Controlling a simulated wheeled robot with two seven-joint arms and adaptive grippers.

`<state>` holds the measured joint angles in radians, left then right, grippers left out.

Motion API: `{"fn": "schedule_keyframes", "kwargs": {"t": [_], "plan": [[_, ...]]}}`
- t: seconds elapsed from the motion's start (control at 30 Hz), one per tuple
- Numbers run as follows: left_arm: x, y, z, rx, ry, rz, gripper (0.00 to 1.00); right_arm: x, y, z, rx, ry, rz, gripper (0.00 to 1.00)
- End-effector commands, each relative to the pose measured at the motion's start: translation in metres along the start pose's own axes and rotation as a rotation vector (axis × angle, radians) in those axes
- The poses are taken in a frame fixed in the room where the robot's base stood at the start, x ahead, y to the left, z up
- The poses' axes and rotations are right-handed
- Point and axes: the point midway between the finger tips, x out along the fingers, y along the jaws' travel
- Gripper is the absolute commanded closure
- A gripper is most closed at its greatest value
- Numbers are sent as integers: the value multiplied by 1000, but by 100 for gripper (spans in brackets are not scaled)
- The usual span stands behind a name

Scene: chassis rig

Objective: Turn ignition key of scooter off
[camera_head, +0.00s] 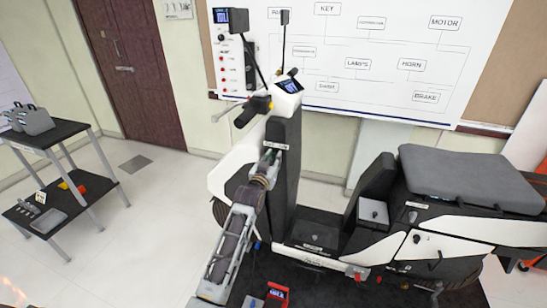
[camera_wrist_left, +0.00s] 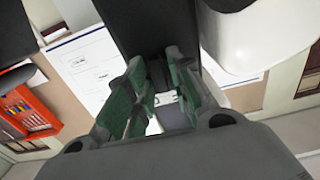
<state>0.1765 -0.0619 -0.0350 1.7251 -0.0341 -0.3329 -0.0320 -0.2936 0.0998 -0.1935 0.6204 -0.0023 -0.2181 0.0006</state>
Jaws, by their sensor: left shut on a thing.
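The white and black scooter (camera_head: 438,246) stands side-on, with its dark front column (camera_head: 284,190) upright below the handlebar and a small lit display (camera_head: 289,86). My left arm comes up from below, and my left gripper (camera_head: 269,156) is against the upper part of this column, beside a small pale label. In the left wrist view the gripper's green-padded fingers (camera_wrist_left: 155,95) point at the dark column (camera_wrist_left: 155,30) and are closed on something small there. The ignition key is hidden between the fingers, so its angle cannot be told. My right gripper is not in view.
A whiteboard diagram (camera_head: 345,45) with labelled boxes is on the wall behind. A two-shelf grey table (camera_head: 75,140) with small items stands at the left. A small red device (camera_head: 276,294) lies on the dark mat below. The floor between the table and scooter is clear.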

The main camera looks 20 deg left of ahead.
Motion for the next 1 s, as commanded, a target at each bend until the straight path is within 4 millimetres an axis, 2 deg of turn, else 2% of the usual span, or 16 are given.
{"fn": "schedule_keyframes", "kwargs": {"t": [0.5,0.53,0.6,1.0], "plan": [[0,0,1,-26,-2,0,100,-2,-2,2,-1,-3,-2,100],[0,0,1,-26,-2,0,74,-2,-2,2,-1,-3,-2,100],[0,0,1,-25,-2,0,66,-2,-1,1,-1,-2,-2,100],[-1,0,0,-24,0,0,66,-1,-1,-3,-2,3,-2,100]]}}
